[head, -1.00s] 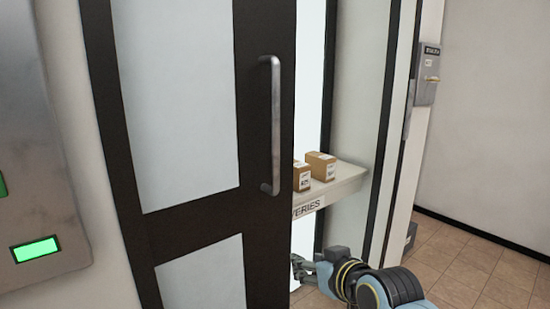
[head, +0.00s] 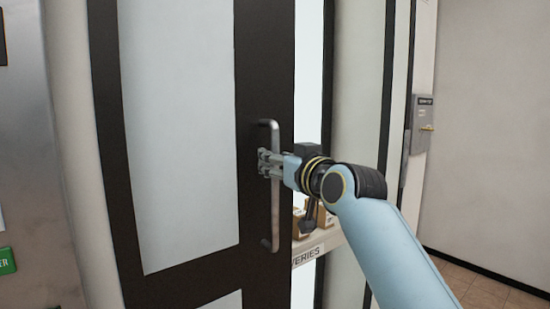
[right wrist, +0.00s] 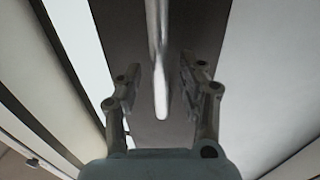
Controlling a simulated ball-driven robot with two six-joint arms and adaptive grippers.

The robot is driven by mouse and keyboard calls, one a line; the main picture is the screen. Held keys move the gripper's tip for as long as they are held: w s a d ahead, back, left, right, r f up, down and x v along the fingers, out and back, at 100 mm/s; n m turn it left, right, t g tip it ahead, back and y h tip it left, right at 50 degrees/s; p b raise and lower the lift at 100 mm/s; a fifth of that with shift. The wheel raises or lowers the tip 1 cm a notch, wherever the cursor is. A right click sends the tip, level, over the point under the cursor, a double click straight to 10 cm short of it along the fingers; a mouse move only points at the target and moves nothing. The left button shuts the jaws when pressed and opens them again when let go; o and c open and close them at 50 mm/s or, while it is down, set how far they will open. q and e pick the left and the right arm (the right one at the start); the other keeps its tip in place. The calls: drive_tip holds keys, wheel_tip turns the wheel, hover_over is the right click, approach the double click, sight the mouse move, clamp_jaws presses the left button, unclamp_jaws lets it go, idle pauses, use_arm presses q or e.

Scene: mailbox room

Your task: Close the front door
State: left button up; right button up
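The front door (head: 250,60) has a dark frame and pale panes. It stands partly open, with a gap along its right edge. Its vertical metal handle (head: 275,225) is near that edge. My right gripper (head: 265,163) reaches in from the right at the handle's upper middle. In the right wrist view the gripper (right wrist: 160,75) is open, with one finger on each side of the handle bar (right wrist: 158,50). Visible space remains between the bar and both fingers. My left gripper is not in view.
Through the gap a deliveries shelf (head: 322,245) shows, with cardboard boxes (head: 325,215) partly hidden by my arm. A metal panel with a green sign (head: 6,261) is at the left. A grey wall box (head: 421,123) hangs at the right. Tiled floor (head: 490,285) lies at lower right.

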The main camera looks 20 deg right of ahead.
drive_tip(key=shift+w+a, duration=0.1)
drive_tip(key=shift+w, duration=0.6)
clamp_jaws()
drive_tip(key=shift+w+a+f, duration=0.1)
drive_tip(key=shift+w+f, duration=0.05)
drive_tip(key=shift+f, duration=0.1)
